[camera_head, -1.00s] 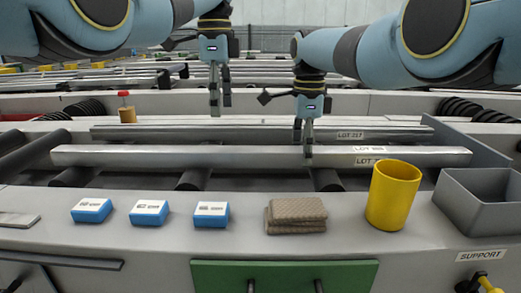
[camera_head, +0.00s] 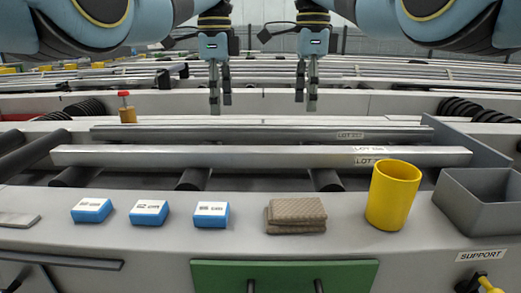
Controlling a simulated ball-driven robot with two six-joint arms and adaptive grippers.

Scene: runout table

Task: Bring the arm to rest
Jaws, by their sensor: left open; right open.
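My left gripper (camera_head: 220,102) points down, open and empty, above the far edge of the runout table. My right gripper (camera_head: 306,102) hangs beside it at about the same height, also open and empty. Both are apart from the metal bars below them. The near bar (camera_head: 230,156) lies across the rollers and carries lot labels at its right. The far bar (camera_head: 240,133) lies parallel behind it, with the label LOT 217 at its right.
On the front ledge stand several blue boxes (camera_head: 211,222), a folded brown cloth (camera_head: 296,222), a yellow cup (camera_head: 380,212) and a grey bin (camera_head: 462,225). A red-capped brown bottle (camera_head: 127,112) stands at the back left. The air around both grippers is clear.

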